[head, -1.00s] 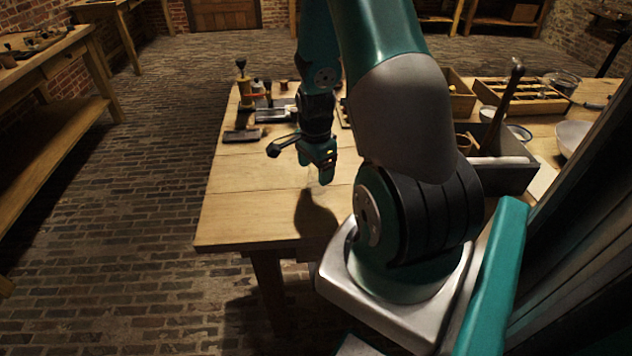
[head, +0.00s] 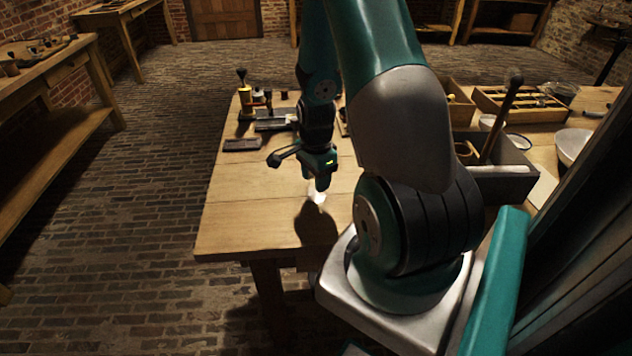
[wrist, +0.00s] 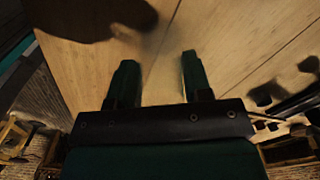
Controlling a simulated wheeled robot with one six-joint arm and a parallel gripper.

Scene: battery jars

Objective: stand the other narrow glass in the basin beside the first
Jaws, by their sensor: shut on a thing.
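My gripper (head: 319,184) is over the near left part of the wooden table, pointing down. Its two fingers (wrist: 159,62) stand apart in the wrist view, shut on a narrow glass. The glass (head: 318,197) shows in the head view only as a small pale, clear glint just below the fingertips; it is hard to make out in the wrist view. I cannot tell whether its foot touches the table. A pale round bowl (head: 574,146) at the right edge may be the basin. I cannot make out the first narrow glass; my arm hides much of the table's middle.
A dark grey box (head: 503,185) with a long handle stands right of my arm. A wooden compartment tray (head: 522,104) lies behind it. Small instruments (head: 268,112) and a dark flat block (head: 242,144) are at the table's back left. The table's front left is bare.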

